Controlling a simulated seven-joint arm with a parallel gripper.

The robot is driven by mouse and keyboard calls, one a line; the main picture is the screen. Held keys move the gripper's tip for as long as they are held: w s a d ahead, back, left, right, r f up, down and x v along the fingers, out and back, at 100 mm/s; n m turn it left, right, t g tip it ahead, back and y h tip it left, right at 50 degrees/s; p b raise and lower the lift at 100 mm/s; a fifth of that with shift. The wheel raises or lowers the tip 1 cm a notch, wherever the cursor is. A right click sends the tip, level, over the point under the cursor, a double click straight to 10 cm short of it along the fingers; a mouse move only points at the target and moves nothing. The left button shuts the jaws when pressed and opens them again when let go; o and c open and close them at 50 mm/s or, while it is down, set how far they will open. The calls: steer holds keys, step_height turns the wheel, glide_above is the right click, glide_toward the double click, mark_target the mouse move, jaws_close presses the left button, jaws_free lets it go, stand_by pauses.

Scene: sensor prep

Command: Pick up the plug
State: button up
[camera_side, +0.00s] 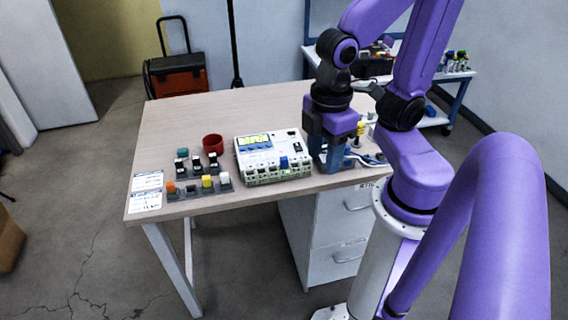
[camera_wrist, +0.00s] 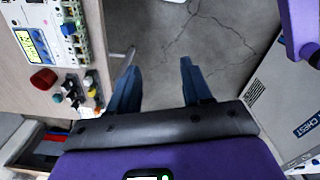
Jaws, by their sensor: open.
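The grey-white device (camera_side: 265,143) with a yellow-green display stands on the table, and a small blue block (camera_side: 284,162) sits in its front row of sockets. Small coloured plug-like pieces, orange, yellow and white (camera_side: 207,182), stand in dark holders left of it. I cannot tell which piece is the plug. My gripper (camera_side: 331,163) is just right of the device, its blue fingers low near the table's front edge. In the wrist view my gripper (camera_wrist: 160,85) is open and empty, with bare floor between its fingers. The device (camera_wrist: 50,32) is to its left there.
Printed labels (camera_side: 146,190) lie at the table's left corner. A blue cable (camera_side: 366,158) lies right of my gripper, partly hidden. The table's back left (camera_side: 185,118) is clear. White drawers (camera_side: 335,230) stand below.

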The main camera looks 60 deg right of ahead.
steer(key=w+d+m+g+h, duration=0.1)
steer(key=w+d+m+h, duration=0.1)
steer(key=w, duration=1.2)
steer(key=m+g+h, duration=0.1)
steer(key=g, duration=0.1)
glide_toward(282, 158)
steer(key=x, duration=0.9)
steer(key=shift+s+d+f, duration=0.1)
steer(key=shift+f, duration=0.2)
steer(key=shift+c, duration=0.3)
jaws_close()
